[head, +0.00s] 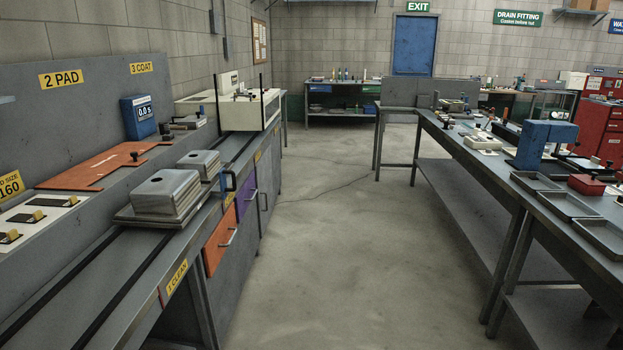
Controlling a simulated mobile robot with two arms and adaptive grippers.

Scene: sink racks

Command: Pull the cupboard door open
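Under the left bench, past the drawers, is a grey cupboard front (268,178). A slim handle (265,203) shows on it, and it looks closed. It is seen at a steep angle, so the door's edges are hard to make out. Nearer on the same bench front are an orange drawer front (215,246) and a purple drawer front (242,203), each with a bar handle; both look shut. Neither of my grippers is in view, and nothing of mine touches the cupboard.
A far bench (340,85) and blue door (414,45) stand behind.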

